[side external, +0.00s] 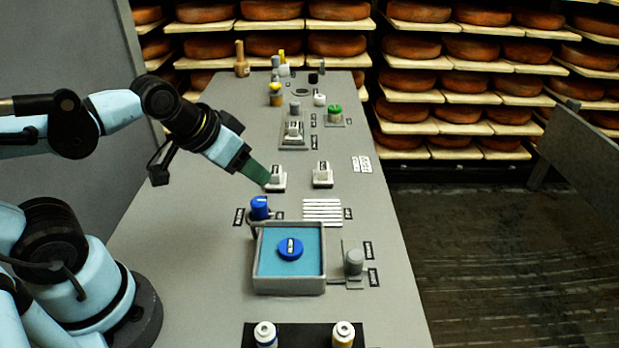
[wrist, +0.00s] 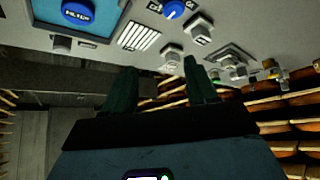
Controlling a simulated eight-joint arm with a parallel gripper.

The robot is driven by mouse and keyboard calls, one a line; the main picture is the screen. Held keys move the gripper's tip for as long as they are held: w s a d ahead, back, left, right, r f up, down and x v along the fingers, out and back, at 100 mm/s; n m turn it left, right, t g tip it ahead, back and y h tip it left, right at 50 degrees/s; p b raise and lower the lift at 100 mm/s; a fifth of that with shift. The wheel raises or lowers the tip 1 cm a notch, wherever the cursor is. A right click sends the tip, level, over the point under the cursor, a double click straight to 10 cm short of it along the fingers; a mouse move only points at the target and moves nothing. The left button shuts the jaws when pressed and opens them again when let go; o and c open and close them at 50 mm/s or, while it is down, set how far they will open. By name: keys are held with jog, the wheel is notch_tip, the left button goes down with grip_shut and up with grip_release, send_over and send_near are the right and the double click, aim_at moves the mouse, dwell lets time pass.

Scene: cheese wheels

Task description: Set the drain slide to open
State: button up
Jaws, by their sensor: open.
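A grey knob (side external: 354,262), which looks like the drain slide, stands on a small grey plate right of the blue basin. It sits near the middle of its plate, with two black labels beside it, too small to read. In the wrist view the grey knob (wrist: 62,43) is at the upper left, beside the basin. My gripper (side external: 262,177) is open and empty, well behind and left of the slide. Its fingertips are close to a white switch (side external: 276,176); touching or apart, I cannot tell. In the wrist view the two green fingers (wrist: 160,66) are spread apart.
The basin (side external: 289,288) holds blue liquid and a round blue piece. A blue knob (side external: 260,207) and white slats (side external: 322,211) lie between gripper and slide. A second white switch (side external: 322,174) stands to the right. Bottles and knobs crowd the far end.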

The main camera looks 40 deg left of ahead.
jog(key=m+g, duration=0.2)
jog(key=g, duration=0.5)
send_over(356, 255)
notch_tip(356, 255, down, 12)
jog(key=shift+s+f, duration=0.1)
jog(key=shift+f, duration=0.1)
jog(key=shift+c, duration=0.2)
grip_shut()
